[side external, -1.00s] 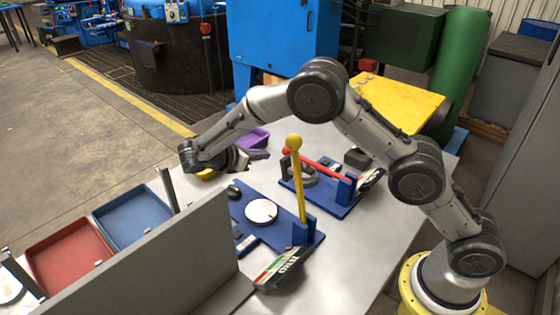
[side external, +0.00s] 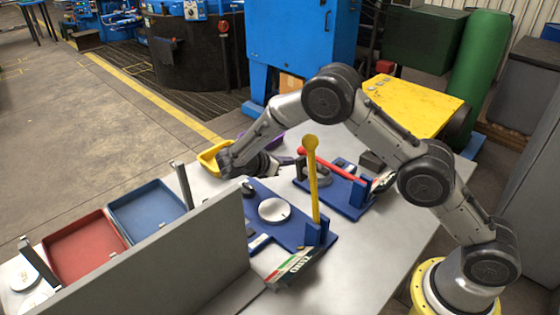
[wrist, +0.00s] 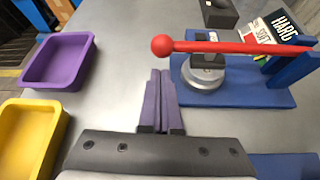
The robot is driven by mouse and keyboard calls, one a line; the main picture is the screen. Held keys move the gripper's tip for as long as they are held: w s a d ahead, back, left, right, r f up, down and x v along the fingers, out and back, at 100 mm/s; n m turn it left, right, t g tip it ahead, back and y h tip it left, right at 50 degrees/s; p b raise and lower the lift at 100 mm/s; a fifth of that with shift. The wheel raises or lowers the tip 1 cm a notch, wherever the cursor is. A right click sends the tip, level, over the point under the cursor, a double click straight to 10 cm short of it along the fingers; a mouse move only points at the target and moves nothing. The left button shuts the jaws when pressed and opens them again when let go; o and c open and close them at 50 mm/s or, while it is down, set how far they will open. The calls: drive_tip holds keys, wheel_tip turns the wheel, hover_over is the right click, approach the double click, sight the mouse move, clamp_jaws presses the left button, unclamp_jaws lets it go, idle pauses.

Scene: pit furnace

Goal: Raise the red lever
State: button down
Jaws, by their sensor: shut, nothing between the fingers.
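The red lever (side external: 335,168) lies low, sloping slightly, with its round red knob toward my gripper. It is hinged on a blue base (side external: 345,204). In the wrist view the red lever (wrist: 235,47) stretches rightward from its knob (wrist: 161,45) to blue uprights, above a grey round part (wrist: 203,72). My gripper (side external: 275,168) is shut and empty, to the left of the knob in the side view. In the wrist view its closed fingertips (wrist: 161,76) point toward the knob, with a gap in the picture between them.
A yellow lever (side external: 313,185) stands nearly upright on a second blue base with a white disc (side external: 274,210). A purple bin (wrist: 58,62) and a yellow bin (wrist: 28,145) stand left of my gripper in the wrist view. A grey panel (side external: 165,255) stands at the front.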

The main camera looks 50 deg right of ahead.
drive_tip(key=shift+x, duration=1.85)
drive_tip(key=shift+r, duration=0.1)
drive_tip(key=shift+r+m+t, duration=0.5)
drive_tip(key=shift+r, duration=0.75)
drive_tip(key=s+r+m+t, duration=0.2)
drive_tip(key=s+r, duration=0.2)
drive_tip(key=r, duration=0.7)
drive_tip(key=s+r, duration=0.8)
drive_tip(key=s, duration=0.4)
drive_tip(key=shift+m+t+h, duration=0.3)
drive_tip(key=shift+m, duration=0.1)
